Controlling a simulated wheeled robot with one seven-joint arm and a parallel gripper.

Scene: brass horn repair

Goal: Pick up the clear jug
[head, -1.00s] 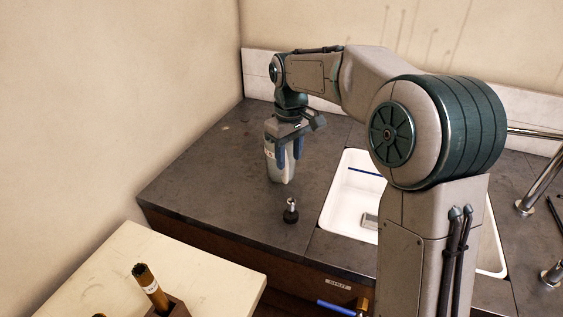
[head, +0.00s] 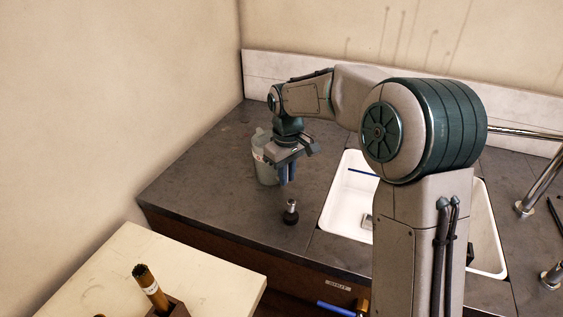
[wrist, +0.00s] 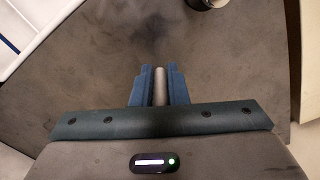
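The clear jug (head: 263,168), a pale grey-green vessel with a small white label, stands upright on the dark counter left of the sink. My gripper (head: 287,183) points down at its right side and hides part of it. In the wrist view the two blue fingers (wrist: 159,88) are close together, with a thin grey upright strip filling the gap between them. This appears to be the jug's handle (wrist: 160,84). I see no clear gap under the jug.
A small dark fitting with a metal top (head: 290,212) stands on the counter just in front of my gripper. The white sink (head: 337,205) is to the right. A pale table (head: 100,268) with a brush (head: 150,287) in a block is at front left. The counter's left part is clear.

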